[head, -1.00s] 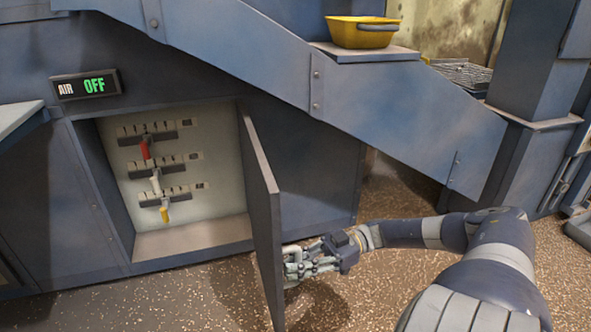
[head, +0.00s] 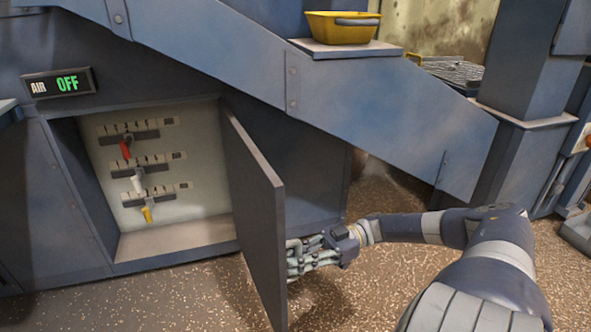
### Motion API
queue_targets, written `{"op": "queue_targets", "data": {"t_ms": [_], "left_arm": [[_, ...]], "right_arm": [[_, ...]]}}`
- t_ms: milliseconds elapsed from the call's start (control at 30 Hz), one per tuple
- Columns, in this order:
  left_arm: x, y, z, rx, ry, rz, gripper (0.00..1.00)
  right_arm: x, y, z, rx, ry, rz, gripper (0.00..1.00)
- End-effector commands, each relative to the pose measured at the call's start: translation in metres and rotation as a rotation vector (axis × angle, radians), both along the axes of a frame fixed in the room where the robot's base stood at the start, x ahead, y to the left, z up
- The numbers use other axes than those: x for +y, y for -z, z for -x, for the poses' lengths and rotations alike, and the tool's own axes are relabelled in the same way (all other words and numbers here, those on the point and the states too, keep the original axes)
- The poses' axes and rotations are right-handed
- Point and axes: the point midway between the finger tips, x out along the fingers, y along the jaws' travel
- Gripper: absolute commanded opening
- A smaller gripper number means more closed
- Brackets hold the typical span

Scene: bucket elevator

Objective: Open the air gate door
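The air gate door (head: 256,220) is a dark grey panel hinged at the right side of a cabinet opening. It stands swung well out toward me, so the inside of the cabinet (head: 175,243) shows. Inside are three slotted rows with a red lever (head: 125,150), a white lever (head: 137,182) and a yellow lever (head: 147,214). My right gripper (head: 296,258) is at the outer face of the door, near its free edge. Its fingertips are partly hidden by the door, and whether they grip anything is unclear. My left gripper is not in view.
A sign (head: 58,84) reads AIR OFF above the cabinet. A sloping blue chute (head: 390,105) crosses above the door. A yellow tub (head: 342,28) sits on a ledge (head: 345,50). The speckled floor (head: 190,295) in front is clear.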

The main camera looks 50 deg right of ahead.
Motion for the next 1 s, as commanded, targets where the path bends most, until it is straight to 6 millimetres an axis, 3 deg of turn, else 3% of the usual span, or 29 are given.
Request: {"op": "queue_targets", "data": {"t_ms": [33,67,467,1000], "left_arm": [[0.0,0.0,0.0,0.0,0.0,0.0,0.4],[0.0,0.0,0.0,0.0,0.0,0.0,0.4],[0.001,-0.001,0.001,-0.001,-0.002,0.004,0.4],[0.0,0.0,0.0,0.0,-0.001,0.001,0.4]], "right_arm": [[0.0,0.0,0.001,0.002,-0.001,-0.001,0.27],[0.0,0.0,0.0,0.001,-0.001,0.0,0.33],[-0.003,0.0,0.0,-0.001,0.002,0.0,0.33],[-0.084,0.0,0.033,-0.002,0.005,0.0,0.33]]}}
